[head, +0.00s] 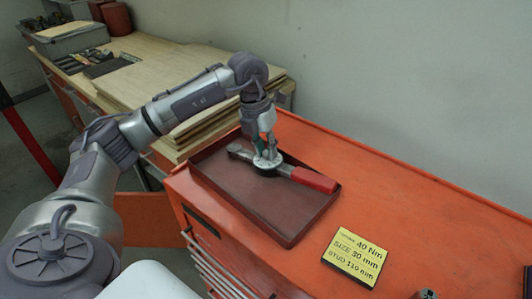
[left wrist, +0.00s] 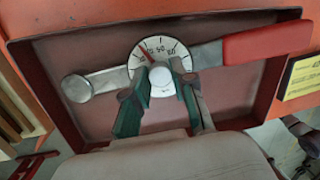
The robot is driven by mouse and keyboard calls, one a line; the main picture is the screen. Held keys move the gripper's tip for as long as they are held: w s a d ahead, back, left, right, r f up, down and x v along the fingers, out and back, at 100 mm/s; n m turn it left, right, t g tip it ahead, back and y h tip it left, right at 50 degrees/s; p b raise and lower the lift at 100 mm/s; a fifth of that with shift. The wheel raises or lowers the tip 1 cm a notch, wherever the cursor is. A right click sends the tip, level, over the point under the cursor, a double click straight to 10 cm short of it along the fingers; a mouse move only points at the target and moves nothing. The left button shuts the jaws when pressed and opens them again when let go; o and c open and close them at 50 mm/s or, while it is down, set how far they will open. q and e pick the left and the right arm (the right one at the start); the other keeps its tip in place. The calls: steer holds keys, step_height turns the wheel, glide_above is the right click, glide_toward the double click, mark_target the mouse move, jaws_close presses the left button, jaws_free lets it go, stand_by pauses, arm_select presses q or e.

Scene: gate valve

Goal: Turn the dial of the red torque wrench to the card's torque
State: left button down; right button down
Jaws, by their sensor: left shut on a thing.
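The torque wrench lies in a dark red tray (head: 290,236), with its red handle (head: 314,180) to the right and its silver head (left wrist: 77,88) to the left. Its round white dial (left wrist: 165,48) has numbers along the top arc and a red pointer at the upper left; the exact reading is too small to be sure of. My left gripper (head: 266,160) reaches down over the dial. In the left wrist view its green-grey fingers (left wrist: 160,76) are shut on the pale centre knob. The yellow card (head: 355,257) reads torque 40 Nm, size 30 mm, stud 110 mm.
Stacked wooden boards (head: 180,80) stand on the bench at the back left.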

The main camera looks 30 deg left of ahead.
arm_select(q)
steer(key=shift+m+b, duration=0.35)
steer(key=shift+m, duration=0.45)
steer(key=c, duration=0.9)
jaws_free()
steer(key=shift+c, duration=0.2)
step_height(320, 180, up, 12)
steer(key=s+a, duration=0.1)
steer(key=a, duration=0.1)
steer(key=shift+a, duration=0.1)
